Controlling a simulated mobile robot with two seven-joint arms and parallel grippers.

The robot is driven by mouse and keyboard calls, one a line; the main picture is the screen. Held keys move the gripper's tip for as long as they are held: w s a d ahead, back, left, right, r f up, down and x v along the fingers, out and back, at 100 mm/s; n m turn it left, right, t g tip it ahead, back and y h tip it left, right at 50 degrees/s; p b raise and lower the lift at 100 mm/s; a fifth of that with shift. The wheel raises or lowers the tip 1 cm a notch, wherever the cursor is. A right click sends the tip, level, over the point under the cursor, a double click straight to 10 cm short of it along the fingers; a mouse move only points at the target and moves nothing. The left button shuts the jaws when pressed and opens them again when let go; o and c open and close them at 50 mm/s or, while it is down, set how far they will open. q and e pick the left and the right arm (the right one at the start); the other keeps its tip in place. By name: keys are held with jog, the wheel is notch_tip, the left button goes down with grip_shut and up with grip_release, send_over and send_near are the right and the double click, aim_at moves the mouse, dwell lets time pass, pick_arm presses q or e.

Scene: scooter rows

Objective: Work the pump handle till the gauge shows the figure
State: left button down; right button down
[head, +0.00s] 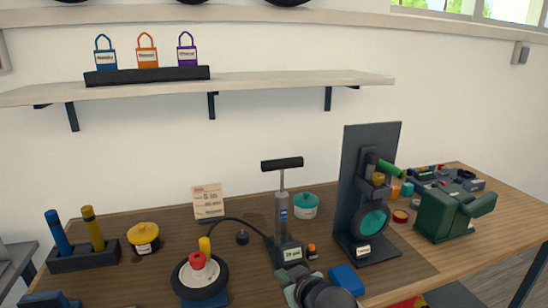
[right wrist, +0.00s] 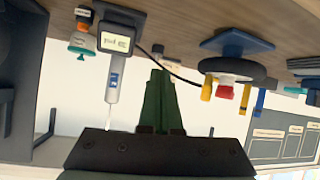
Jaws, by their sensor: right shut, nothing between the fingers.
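The grey pump (head: 282,210) stands upright on the bench, its black T-handle (head: 282,163) raised on a bare length of rod. Its gauge (head: 292,253) shows a psi figure too small to read surely; it also shows in the right wrist view (right wrist: 115,43). A hose runs from the pump to the small wheel (head: 200,275), at a yellow fitting. A paper card (head: 208,202) with a figure stands behind. My right gripper (head: 289,280) is shut and empty in front of the pump base, well below the handle. Its green fingers (right wrist: 158,80) lie together. My left gripper is not seen.
A teal-lidded pot (head: 305,205) stands behind the pump, and a dark upright stand (head: 370,190) and green vise (head: 455,212) are to its right. A yellow pot (head: 143,237) is at left. A wall shelf (head: 240,87) runs above. The air around the handle looks clear.

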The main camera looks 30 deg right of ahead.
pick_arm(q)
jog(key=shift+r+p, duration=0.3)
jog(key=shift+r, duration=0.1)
pick_arm(e)
jog(key=w+d+r+m+t+h, duration=0.1)
jog(key=w+d+r, duration=0.1)
jog(key=r, duration=0.6)
jog(key=w+d+r+m+t, duration=0.1)
jog(key=w+d+r+t, duration=0.1)
jog(key=r, duration=0.6)
jog(key=w+d+r+t+h, duration=0.1)
jog(key=w+d+r+t, duration=0.1)
jog(key=d+r, duration=0.3)
notch_tip(320, 180, up, 4)
jog(key=shift+w+f+m+h, duration=0.15)
jog(key=shift+w+m+h, duration=0.2)
jog(key=shift+w, duration=0.55)
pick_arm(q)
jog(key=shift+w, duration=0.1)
